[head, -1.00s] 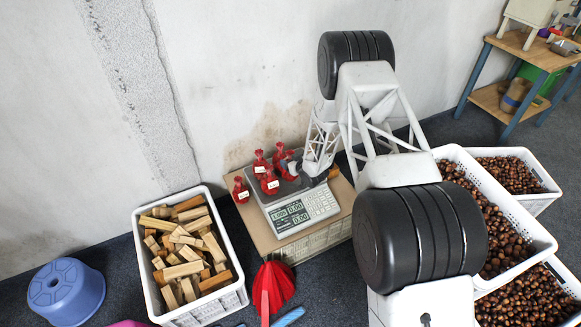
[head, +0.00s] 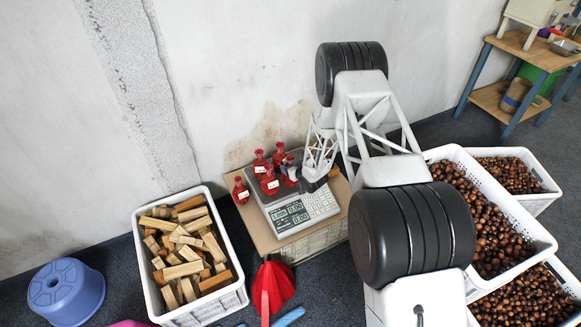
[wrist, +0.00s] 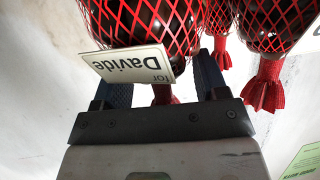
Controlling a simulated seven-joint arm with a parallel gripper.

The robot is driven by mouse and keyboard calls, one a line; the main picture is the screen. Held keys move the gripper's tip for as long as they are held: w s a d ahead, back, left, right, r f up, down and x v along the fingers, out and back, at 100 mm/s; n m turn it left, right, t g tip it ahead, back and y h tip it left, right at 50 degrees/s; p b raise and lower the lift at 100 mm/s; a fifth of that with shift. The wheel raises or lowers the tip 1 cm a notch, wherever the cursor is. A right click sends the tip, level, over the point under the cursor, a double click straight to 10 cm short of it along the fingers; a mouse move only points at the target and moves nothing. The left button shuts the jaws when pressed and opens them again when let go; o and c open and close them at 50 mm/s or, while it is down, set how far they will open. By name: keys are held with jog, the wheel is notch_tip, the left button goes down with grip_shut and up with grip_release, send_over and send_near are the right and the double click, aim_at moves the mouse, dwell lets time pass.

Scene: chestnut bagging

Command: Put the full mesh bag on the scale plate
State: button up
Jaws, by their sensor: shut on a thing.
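My gripper (wrist: 160,84) is shut on the neck of a red mesh bag (wrist: 150,22) of dark chestnuts, with a white tag reading "for Davide". In the head view this bag seems to be the red one (head: 290,171) beside my gripper (head: 299,174). The scale (head: 302,208) has a grey plate (head: 255,188) that is largely covered by several red bags, such as the tagged one in front (head: 270,183). The held bag is over or at the plate's right back part; I cannot tell whether it touches the plate. Its underside is hidden.
Another tagged red bag (head: 241,190) stands at the left edge of the plate. More bags (wrist: 268,85) are close to the right of the held one in the wrist view. A crate of wood blocks (head: 143,228) is at left; chestnut crates (head: 540,240) are at right.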

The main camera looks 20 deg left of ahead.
jog(key=shift+f, duration=0.1)
jog(key=o, duration=1.5)
jog(key=shift+v, duration=1.3)
jog(key=v, duration=0.9)
jog(key=shift+r, duration=0.2)
jog(key=shift+d+r, duration=0.15)
